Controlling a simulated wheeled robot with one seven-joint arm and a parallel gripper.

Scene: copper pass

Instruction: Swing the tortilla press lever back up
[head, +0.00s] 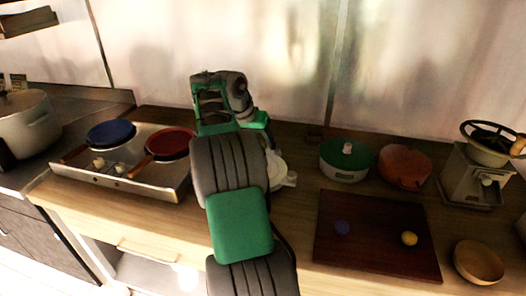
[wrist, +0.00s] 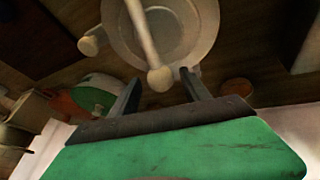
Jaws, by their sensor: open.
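The tortilla press (wrist: 205,22) is pale cream and round, seen from above in the wrist view. Its lever (wrist: 143,35) lies across the round top and ends in a rounded knob (wrist: 160,79). A second short knob (wrist: 88,46) sticks out from the press's side. My gripper (wrist: 160,84) is open, and the lever knob appears between its two dark fingertips; whether they touch it I cannot tell. In the head view, the press (head: 282,172) shows only partly behind my arm, and the fingers are hidden.
A green-lidded pot (head: 346,160) and an orange round container (head: 405,166) stand right of the press. A dark board (head: 375,258) holds a blue ball and a yellow ball. A wooden bowl (head: 478,262) is at the right. A two-pan stove (head: 125,172) stands at the left.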

